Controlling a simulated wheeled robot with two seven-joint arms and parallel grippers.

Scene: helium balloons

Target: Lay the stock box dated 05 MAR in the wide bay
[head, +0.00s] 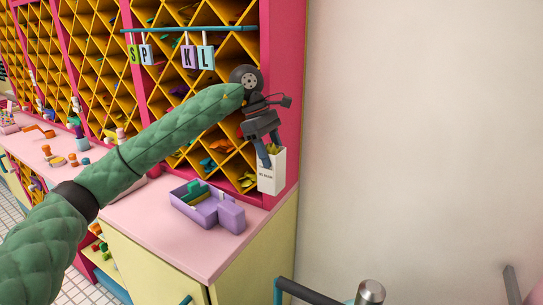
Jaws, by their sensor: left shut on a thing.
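My left gripper (268,157) is shut on a white open-topped box (271,178) at the right end of the pink counter. The box is upright, with yellow-green pieces at its top and small dark lettering on its front, too small to read for sure. I cannot tell whether its base touches the counter. Behind it are the yellow diamond-shaped bays (178,99) of the wall rack; I cannot tell which one is the wide bay. My right gripper is not in view.
A lilac tray (185,208) with green blocks stands on the pink counter (146,219), a lilac block (231,217) at its right. Letter tags (190,56) hang from a teal rail above. A pink post (287,90) and bare wall close the right side.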

